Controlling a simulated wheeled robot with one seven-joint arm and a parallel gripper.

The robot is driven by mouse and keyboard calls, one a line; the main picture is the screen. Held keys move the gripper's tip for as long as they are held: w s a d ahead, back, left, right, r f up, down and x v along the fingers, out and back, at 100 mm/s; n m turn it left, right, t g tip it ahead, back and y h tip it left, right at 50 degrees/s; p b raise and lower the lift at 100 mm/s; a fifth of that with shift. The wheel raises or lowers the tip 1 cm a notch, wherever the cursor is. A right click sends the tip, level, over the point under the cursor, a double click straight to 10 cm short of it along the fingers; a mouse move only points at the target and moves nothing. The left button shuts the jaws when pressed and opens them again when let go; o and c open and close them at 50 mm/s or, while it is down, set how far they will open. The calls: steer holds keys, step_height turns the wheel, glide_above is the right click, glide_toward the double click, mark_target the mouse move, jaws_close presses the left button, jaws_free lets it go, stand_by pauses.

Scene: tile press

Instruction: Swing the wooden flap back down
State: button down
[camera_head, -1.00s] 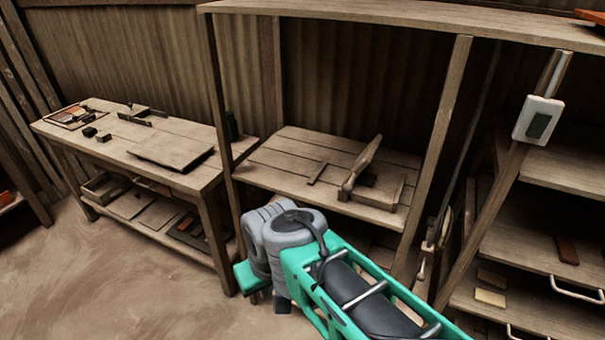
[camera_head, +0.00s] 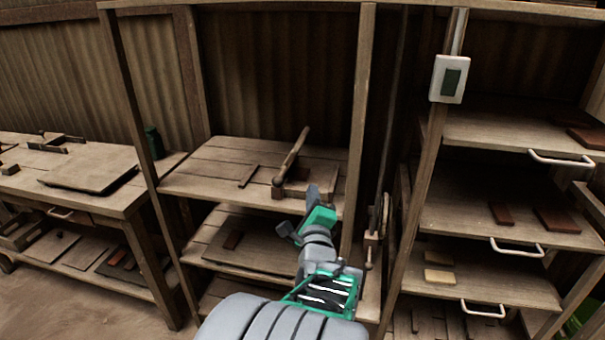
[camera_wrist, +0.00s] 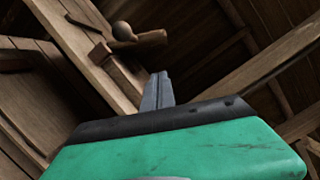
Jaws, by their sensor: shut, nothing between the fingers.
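The wooden flap (camera_head: 292,156) stands raised and tilted on the shelf in the head view. It appears as a narrow slanted piece above a wooden block frame (camera_head: 305,188); its lower end has a rounded knob-like part. My gripper (camera_head: 314,193) is shut and empty, in front of the shelf's front edge, just below and right of the flap. In the wrist view my closed fingers (camera_wrist: 158,92) point up toward wooden parts, with a round knob (camera_wrist: 122,31) beyond them. I cannot tell whether the fingers touch anything.
A post (camera_head: 357,120) stands right of the flap. A workbench (camera_head: 125,190) is at left; a rack with tiles (camera_head: 555,218) is at right.

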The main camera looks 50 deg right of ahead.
mark_target(289, 162)
steer(key=w+d+r+p, duration=0.2)
steer(key=w+d+r, duration=0.1)
steer(key=w+d, duration=0.4)
steer(key=shift+w+r+m, duration=0.25)
steer(key=shift+w+m, duration=0.15)
steer(key=shift+w, duration=0.15)
steer(key=shift+d+r, duration=0.1)
